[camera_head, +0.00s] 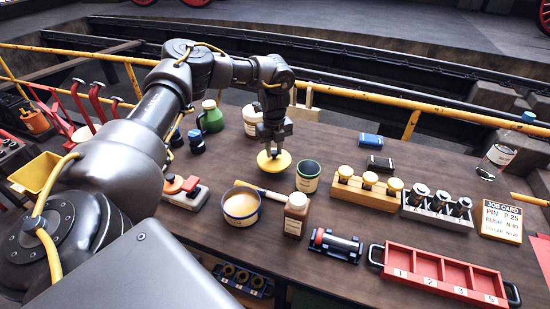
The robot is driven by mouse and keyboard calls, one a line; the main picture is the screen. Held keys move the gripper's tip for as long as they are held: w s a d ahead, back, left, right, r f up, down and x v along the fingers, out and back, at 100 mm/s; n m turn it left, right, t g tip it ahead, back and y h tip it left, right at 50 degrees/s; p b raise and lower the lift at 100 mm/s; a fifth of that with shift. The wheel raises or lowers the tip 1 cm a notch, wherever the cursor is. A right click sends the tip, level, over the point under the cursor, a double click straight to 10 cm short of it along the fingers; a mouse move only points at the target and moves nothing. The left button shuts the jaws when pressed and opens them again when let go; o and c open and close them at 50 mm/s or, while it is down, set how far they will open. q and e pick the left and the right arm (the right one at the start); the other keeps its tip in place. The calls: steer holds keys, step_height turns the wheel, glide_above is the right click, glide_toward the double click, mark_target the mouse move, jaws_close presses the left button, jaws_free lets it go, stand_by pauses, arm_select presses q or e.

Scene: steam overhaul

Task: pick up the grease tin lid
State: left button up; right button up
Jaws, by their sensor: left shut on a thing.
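The yellow round lid (274,167) is under my left gripper (271,150), which points down and is shut on the lid's top middle. The lid looks level; I cannot tell clearly whether it is off the table. An open blue tin with pale cream contents (241,207) stands in front of it, to the left. An open dark green tin (308,177) stands just to its right. My right gripper is not in view.
Racks with yellow-topped (367,190) and dark parts (437,208) stand right. A red numbered tray (440,274) lies front right. The brown tabletop (328,142) is clear behind the green tin.

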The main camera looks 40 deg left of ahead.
mark_target(272, 166)
arm_select(q)
steer(key=s+r, duration=0.1)
steer(key=s+d+r+b, duration=0.1)
steer(key=s+r, duration=0.1)
steer(key=r, duration=0.1)
steer(key=shift+d+r, duration=0.1)
steer(key=shift+d, duration=0.3)
steer(key=s+d+r+b, duration=0.1)
steer(key=s+d+r, duration=0.3)
steer(key=s, duration=0.3)
steer(key=shift+s+d, duration=0.25)
steer(key=shift+s, duration=0.15)
